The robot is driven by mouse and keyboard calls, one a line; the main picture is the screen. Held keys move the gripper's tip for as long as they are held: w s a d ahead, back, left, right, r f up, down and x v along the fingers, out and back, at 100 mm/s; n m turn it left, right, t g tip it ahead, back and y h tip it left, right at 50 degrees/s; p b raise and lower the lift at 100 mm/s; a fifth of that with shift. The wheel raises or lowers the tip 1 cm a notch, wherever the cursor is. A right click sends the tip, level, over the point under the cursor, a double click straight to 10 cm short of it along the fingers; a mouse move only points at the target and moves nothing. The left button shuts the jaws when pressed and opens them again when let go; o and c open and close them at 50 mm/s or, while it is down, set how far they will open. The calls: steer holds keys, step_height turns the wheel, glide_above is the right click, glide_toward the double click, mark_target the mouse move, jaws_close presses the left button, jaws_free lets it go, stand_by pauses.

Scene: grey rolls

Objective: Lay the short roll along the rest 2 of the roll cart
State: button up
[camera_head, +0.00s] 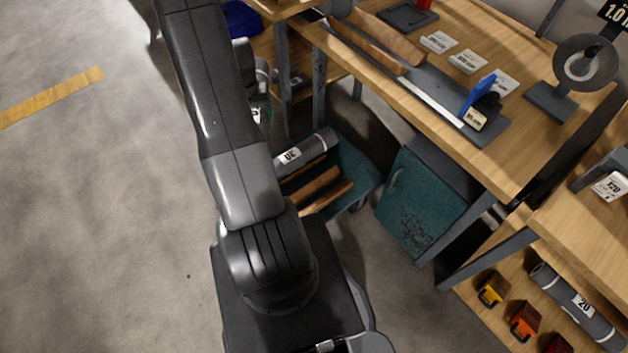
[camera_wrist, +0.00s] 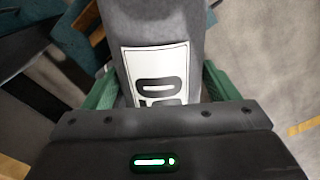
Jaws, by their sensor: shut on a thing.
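A grey roll (camera_wrist: 160,25) with a white number label lies between the green fingers of my gripper (camera_wrist: 157,88) in the wrist view. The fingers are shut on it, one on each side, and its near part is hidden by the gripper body. In the head view my arm hides most of the gripper, and part of the roll's label shows beside the arm. The teal roll cart (camera_head: 360,170) stands under the bench edge, partly behind my arm. Brown wooden rests (camera_head: 326,198) lie across it. Rest numbers are not readable.
Another grey labelled roll (camera_head: 312,150) lies on the cart's far side. A wooden workbench (camera_head: 520,165) with a blue-handled tool (camera_head: 478,92) is to the right. A teal panel (camera_head: 420,200) stands below it. A lower shelf holds a grey roll (camera_head: 575,305). The left floor is clear.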

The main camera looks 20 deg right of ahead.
steer(key=s+d+f+m+b, duration=0.2)
steer(key=d+f+b, duration=0.3)
steer(key=f+b, duration=0.3)
steer(key=s+d+f+m+b, duration=0.3)
steer(key=d+f+m+b, duration=0.2)
steer(key=f+b, duration=0.3)
steer(key=s+d+f+m+b, duration=0.2)
steer(key=d+f+m+b, duration=0.2)
steer(key=f, duration=1)
steer(key=d+b, duration=0.3)
steer(key=b, duration=0.2)
steer(key=shift+s, duration=0.15)
steer(key=shift+d, duration=0.1)
steer(key=shift+f+b, duration=3.75)
steer(key=shift+f, duration=0.95)
steer(key=o, duration=1.3)
steer(key=shift+r, duration=0.1)
